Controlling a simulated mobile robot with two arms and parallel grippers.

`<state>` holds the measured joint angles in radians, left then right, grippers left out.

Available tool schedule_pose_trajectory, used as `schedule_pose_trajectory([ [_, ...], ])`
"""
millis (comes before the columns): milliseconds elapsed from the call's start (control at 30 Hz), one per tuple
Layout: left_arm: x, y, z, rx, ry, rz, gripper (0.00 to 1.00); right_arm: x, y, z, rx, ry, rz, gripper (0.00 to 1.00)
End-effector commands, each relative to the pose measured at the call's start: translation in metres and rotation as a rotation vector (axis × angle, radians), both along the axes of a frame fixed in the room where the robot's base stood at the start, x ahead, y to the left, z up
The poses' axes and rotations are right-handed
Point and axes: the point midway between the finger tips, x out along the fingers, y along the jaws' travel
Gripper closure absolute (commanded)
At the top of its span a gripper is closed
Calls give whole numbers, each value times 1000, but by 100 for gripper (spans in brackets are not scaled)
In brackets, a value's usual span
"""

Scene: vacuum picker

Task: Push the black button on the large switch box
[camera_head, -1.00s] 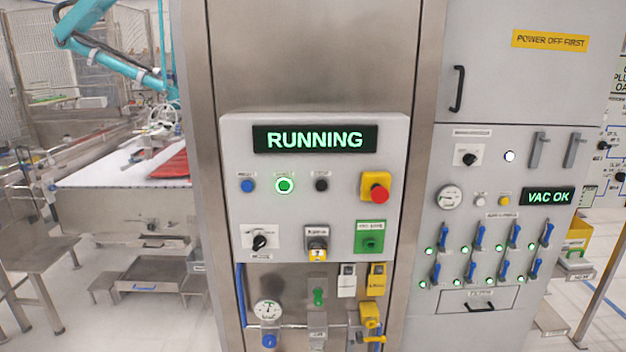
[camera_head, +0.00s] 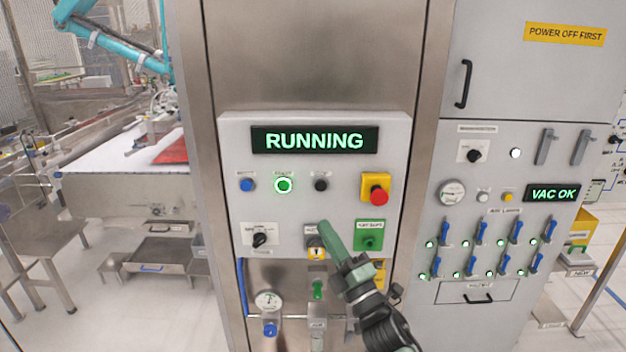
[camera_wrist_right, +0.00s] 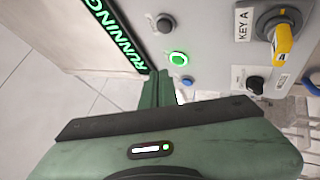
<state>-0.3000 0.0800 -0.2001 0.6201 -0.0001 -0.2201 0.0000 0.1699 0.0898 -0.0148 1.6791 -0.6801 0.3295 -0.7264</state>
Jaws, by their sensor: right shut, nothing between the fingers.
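The large switch box (camera_head: 230,150) is a light grey panel with a lit green RUNNING display (camera_head: 314,140). The small black button (camera_head: 321,184) is in its button row, right of the lit green button (camera_head: 284,185). In the right wrist view, the black button (camera_wrist_right: 165,23) is near the top, above the lit green button. My right gripper (camera_head: 325,228) is shut and empty, its green fingers pointing up and left, just below the black button in the head view. Its fingers (camera_wrist_right: 158,84) also show in the wrist view. I cannot tell their gap from the panel. My left gripper is out of view.
A blue button (camera_head: 247,185) and a red emergency stop (camera_head: 378,195) flank the button row. A black knob (camera_head: 259,240) and a yellow key switch (camera_head: 315,252) sit below, the key switch partly behind my gripper. A cabinet with blue levers (camera_head: 515,231) stands at right.

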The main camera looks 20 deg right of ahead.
Motion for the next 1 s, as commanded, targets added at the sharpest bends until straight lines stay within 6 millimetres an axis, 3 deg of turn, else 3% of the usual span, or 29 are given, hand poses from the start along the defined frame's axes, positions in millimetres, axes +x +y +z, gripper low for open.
schedule_pose_trajectory([
  [33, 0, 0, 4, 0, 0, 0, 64, -2, 0, 15, -19, -29, -4, 100],
  [100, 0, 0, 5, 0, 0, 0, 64, -5, 1, 27, -36, -57, -9, 100],
  [233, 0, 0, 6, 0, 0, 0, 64, -8, 2, 38, -54, -84, -13, 100],
  [667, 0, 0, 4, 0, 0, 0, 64, -5, 2, 38, -55, -86, -13, 100],
  [1000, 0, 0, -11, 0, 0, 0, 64, 34, -9, 36, -55, -86, -14, 100],
])
